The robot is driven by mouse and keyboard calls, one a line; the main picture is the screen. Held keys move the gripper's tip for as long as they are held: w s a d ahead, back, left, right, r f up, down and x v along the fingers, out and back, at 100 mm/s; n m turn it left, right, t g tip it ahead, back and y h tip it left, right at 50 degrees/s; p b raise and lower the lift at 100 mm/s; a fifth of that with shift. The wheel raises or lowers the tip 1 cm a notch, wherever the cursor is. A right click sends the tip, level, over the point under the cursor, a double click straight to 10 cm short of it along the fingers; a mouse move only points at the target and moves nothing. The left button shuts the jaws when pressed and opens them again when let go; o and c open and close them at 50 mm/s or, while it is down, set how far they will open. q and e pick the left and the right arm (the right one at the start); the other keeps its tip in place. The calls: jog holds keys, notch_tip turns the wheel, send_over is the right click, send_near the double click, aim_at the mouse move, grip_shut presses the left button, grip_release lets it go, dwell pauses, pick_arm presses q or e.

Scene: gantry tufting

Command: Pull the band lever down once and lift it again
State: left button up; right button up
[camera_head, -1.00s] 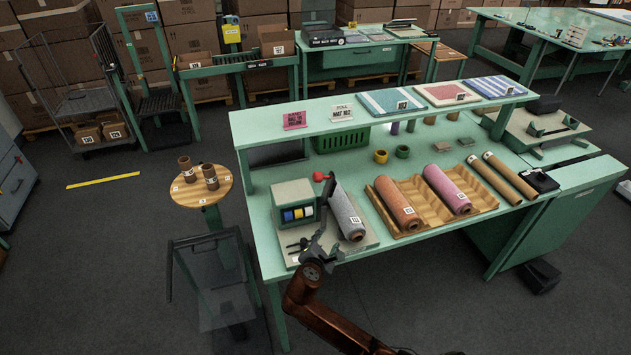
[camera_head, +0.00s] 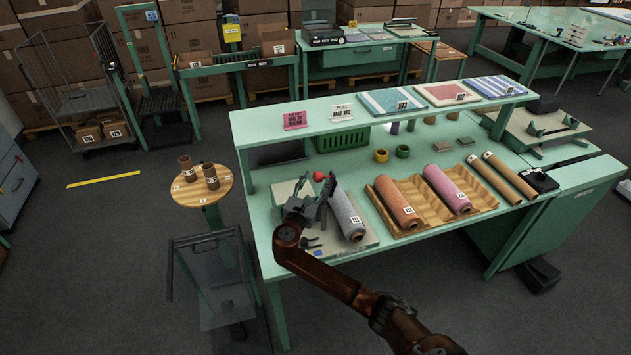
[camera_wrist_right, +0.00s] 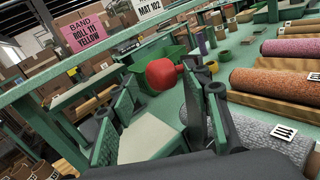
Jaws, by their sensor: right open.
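The band lever's red knob (camera_head: 318,176) shows just beyond my right gripper (camera_head: 311,194), beside the band dispenser (camera_head: 284,190) on the green bench. In the right wrist view the red knob (camera_wrist_right: 161,74) lies ahead between the two spread fingers of my right gripper (camera_wrist_right: 160,100). The gripper is open and nothing is held. I cannot tell whether a finger touches the knob. The dispenser's pale top (camera_wrist_right: 150,144) shows below the knob. The gripper hides most of the dispenser's front and the lever's arm in the head view. My left gripper is out of view.
A grey roll (camera_head: 346,214) lies close right of the gripper. An orange roll (camera_head: 398,203) and a pink roll (camera_head: 447,190) lie in a wooden tray (camera_head: 425,190). A raised shelf (camera_head: 260,127) with a pink sign (camera_head: 295,120) runs behind. A round stand (camera_head: 187,203) is left.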

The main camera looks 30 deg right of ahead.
jog(key=shift+w+d, duration=0.15)
jog(key=shift+d, duration=0.1)
jog(key=shift+c, duration=0.6)
jog(key=shift+a, duration=0.1)
grip_shut()
